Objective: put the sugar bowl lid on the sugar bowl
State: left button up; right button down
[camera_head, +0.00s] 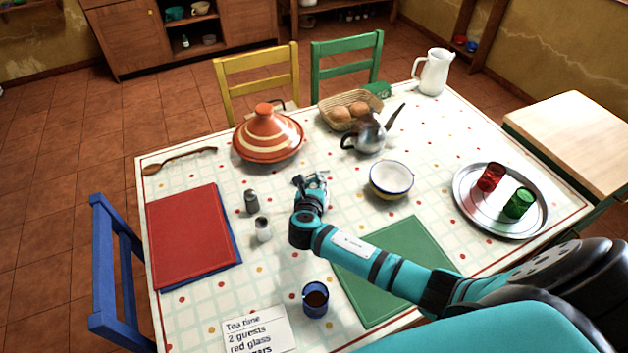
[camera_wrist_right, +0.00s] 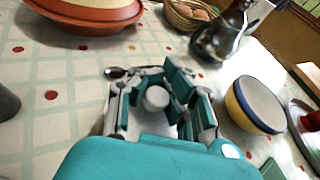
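A white bowl with a blue rim and yellow band (camera_head: 391,181) stands upright and open near the table's middle; I take it for the sugar bowl. It shows at the right in the right wrist view (camera_wrist_right: 258,104). My right gripper (camera_head: 314,183) is left of it, low over the cloth. In the wrist view the fingers (camera_wrist_right: 155,88) stand apart around a small pale round piece (camera_wrist_right: 157,97), possibly the lid's knob. I cannot tell if they press on it. My left gripper is out of view.
A striped tagine (camera_head: 268,136) and a metal teapot (camera_head: 368,135) stand behind the gripper. Two small shakers (camera_head: 251,202) are left of it. A tray with glasses (camera_head: 470,214) is at the right. A blue mug (camera_head: 315,299) stands in front, beside a green mat (camera_head: 400,275).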

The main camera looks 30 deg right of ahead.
jog(key=c, duration=2)
grip_release()
jog(key=shift+c, duration=0.2)
jog(key=o, duration=0.7)
jog(key=shift+c, duration=0.2)
jog(key=v, duration=1.2)
jog(key=shift+s+f, duration=0.1)
